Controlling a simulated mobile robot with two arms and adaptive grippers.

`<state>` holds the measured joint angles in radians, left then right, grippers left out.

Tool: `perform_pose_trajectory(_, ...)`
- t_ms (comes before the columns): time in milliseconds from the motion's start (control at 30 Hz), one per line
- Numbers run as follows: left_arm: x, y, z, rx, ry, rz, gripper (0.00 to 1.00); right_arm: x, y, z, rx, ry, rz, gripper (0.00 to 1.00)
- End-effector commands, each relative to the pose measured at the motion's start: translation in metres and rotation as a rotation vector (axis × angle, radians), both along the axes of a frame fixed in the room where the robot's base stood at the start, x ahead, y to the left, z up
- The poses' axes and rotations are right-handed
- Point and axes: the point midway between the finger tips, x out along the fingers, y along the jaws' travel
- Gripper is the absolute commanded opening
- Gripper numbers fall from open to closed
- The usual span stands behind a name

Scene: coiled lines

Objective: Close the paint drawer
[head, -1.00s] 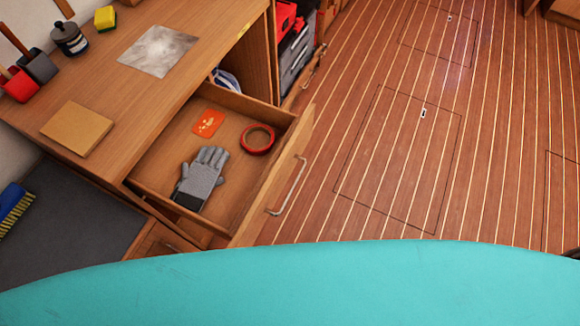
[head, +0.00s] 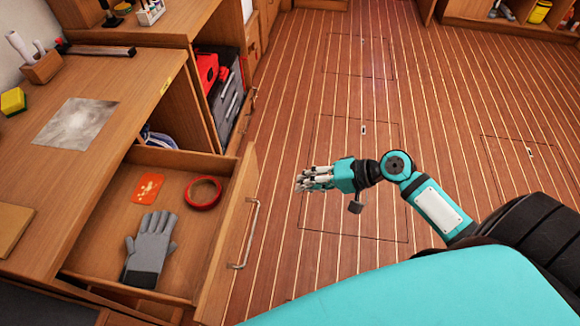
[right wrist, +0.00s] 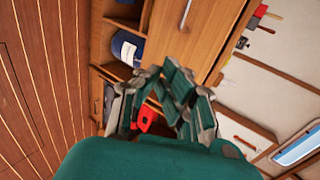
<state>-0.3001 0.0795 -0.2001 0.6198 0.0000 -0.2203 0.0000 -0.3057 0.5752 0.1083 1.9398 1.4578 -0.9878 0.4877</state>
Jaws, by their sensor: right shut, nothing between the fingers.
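The paint drawer (head: 226,240) is pulled well out of the wooden bench in the head view. Its front panel carries a metal bar handle (head: 248,236). Inside lie a grey glove (head: 150,248), a roll of red tape (head: 203,192) and an orange patterned piece (head: 147,188). My right gripper (head: 304,178) is over the floor to the right of the drawer front, apart from the handle, shut and empty. Its fingers (right wrist: 172,98) also show in the right wrist view, with wooden furniture beyond. My left gripper is not in view.
The bench top (head: 110,165) above the drawer holds a grey sheet (head: 76,123) and a yellow sponge (head: 13,101). An open compartment behind the drawer holds red and grey cases (head: 228,98). The plank floor (head: 350,120) right of the drawer is clear.

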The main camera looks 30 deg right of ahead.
Motion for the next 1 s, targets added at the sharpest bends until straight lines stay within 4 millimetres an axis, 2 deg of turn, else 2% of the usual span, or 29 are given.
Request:
perform_pose_trajectory(400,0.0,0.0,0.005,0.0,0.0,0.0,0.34,0.045,0.062,-0.042,0.001,-0.002,-0.001,0.0)
perform_pose_trajectory(500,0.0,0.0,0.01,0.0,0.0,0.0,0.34,0.055,0.075,-0.039,0.001,-0.004,-0.001,0.0)
perform_pose_trajectory(700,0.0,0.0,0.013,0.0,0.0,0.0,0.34,0.065,0.089,-0.041,-0.002,-0.003,-0.002,0.0)
perform_pose_trajectory(1000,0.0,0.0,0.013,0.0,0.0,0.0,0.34,0.067,0.091,-0.042,-0.004,-0.002,-0.002,0.0)
